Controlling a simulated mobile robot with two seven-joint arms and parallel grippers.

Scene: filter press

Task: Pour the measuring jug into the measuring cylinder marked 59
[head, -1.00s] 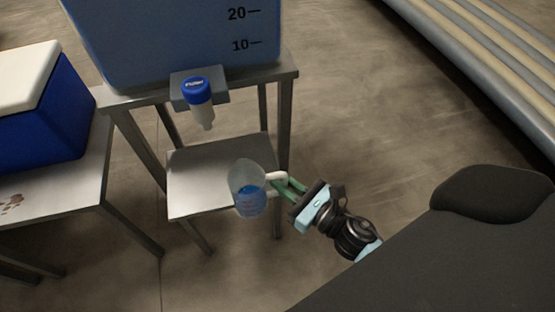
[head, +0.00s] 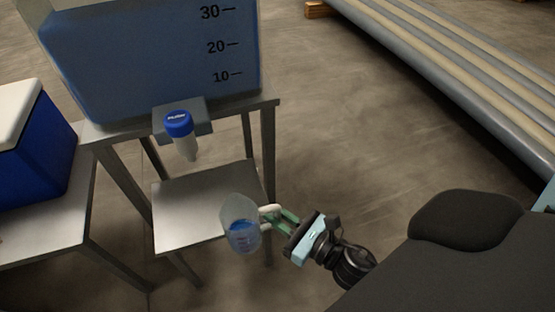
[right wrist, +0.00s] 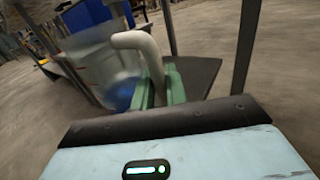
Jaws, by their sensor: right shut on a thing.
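The measuring jug (head: 242,234) is clear, with blue liquid in its lower part. My right gripper (head: 277,219) is shut on its pale handle and holds the jug in the air in front of the low metal shelf. In the right wrist view the handle (right wrist: 143,48) stands between the green fingers (right wrist: 158,92), and the jug (right wrist: 105,72) is blurred behind it, with the blue liquid low in it. The jug looks roughly upright in the head view. No measuring cylinder marked 59 shows in any view. My left gripper is not in view.
A large tank of blue liquid (head: 150,60) stands on a metal stand, with a blue-capped tap (head: 179,124) over a lower shelf (head: 200,207). A blue cooler (head: 38,140) sits on a table at left. Long pipes (head: 460,70) lie at right. Open floor lies between.

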